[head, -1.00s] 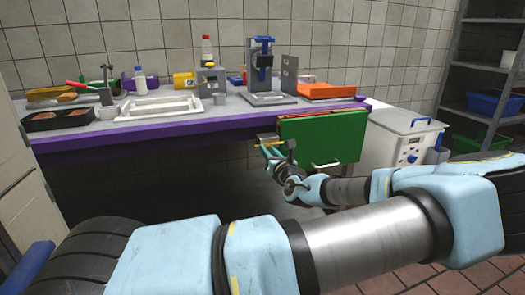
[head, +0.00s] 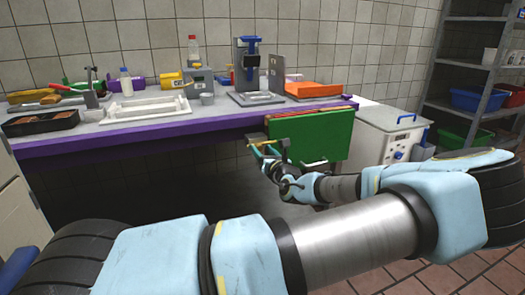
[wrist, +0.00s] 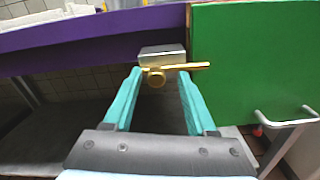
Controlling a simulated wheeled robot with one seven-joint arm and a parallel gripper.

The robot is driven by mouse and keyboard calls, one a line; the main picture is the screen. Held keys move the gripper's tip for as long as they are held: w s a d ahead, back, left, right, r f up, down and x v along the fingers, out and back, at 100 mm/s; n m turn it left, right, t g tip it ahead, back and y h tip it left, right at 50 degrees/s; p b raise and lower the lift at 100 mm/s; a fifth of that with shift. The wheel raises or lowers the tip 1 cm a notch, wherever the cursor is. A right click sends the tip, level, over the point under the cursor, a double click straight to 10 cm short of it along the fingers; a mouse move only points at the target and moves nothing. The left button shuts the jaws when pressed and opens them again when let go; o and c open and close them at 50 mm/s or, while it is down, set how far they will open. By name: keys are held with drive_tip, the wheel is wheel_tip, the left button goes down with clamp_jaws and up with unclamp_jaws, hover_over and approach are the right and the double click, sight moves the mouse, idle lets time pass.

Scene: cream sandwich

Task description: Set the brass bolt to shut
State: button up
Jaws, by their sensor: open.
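The brass bolt (wrist: 185,67) is a horizontal rod with a round knob (wrist: 156,78), in front of a pale metal block (wrist: 162,52) under the purple counter edge. Its right end overlaps the edge of the green panel (wrist: 250,70) in the wrist view. In the head view the bolt (head: 262,142) is small, left of the green panel (head: 322,138). My gripper (wrist: 160,80) is open, with teal fingers on either side of the knob in the picture. Nothing is between them but the knob, and contact cannot be told. In the head view my gripper (head: 264,151) is just below the bolt.
A metal handle (wrist: 285,118) sticks out from the green panel at right. A white wheeled box (head: 385,135) stands beyond it. Space under the counter is open.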

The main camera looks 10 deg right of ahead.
drive_tip(key=s+d, duration=0.1)
drive_tip(key=s, duration=0.9)
drive_tip(key=shift+s+d, duration=0.2)
drive_tip(key=shift+s, duration=0.15)
